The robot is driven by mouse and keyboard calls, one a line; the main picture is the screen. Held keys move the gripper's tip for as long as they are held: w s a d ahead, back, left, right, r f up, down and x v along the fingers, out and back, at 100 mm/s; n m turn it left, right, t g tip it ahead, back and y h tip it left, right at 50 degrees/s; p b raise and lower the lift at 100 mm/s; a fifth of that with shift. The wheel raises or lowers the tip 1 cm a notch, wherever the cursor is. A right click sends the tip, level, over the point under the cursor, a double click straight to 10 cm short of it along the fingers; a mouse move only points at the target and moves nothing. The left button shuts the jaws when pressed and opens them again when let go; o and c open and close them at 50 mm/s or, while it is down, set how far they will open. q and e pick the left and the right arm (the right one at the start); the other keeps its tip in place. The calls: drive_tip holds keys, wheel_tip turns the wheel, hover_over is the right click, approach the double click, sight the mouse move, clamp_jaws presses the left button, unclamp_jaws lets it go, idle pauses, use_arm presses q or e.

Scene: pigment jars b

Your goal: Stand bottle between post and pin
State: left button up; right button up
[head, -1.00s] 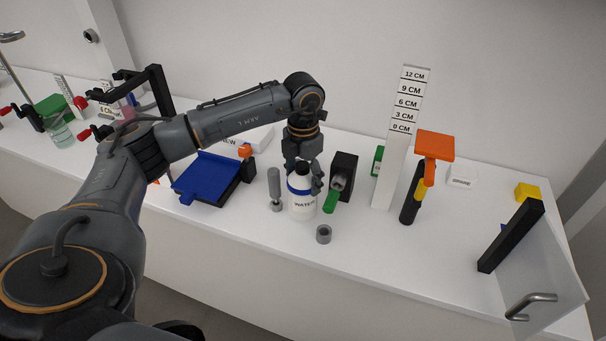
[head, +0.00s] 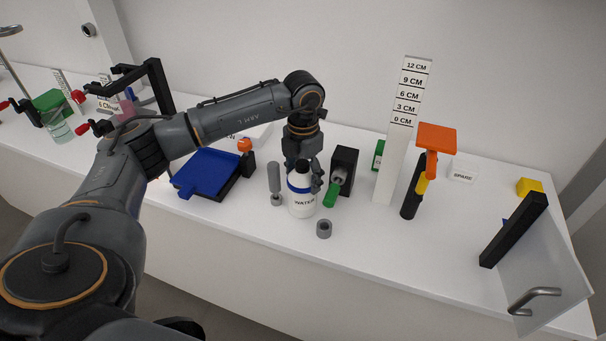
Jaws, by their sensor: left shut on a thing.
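The white bottle (head: 300,204) with a blue band and the label WATER stands upright, or nearly so, near the counter's front. My left gripper (head: 303,176) is shut on the bottle from behind, near its upper part; the fingers are partly hidden by it. A grey post (head: 274,178) on a small base stands just left of the bottle. A green-tipped pin (head: 331,195) sticks out from a black block (head: 345,170) just right of the bottle. I cannot tell whether the bottle touches the counter, the post or the pin. My right gripper is not in view.
A grey ring (head: 324,229) lies in front, right of the bottle. A blue tray (head: 208,170) is to the left. A white height scale (head: 396,150) and an orange-topped black stand (head: 436,137) are to the right.

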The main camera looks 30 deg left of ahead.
use_arm(q)
drive_tip(key=shift+f+b, duration=0.3)
drive_tip(key=shift+f, duration=0.1)
drive_tip(key=o, duration=1.4)
drive_tip(key=shift+c, duration=0.2)
drive_tip(key=shift+r, duration=0.1)
drive_tip(key=shift+r+p, duration=2.8)
drive_tip(key=shift+r, duration=1.65)
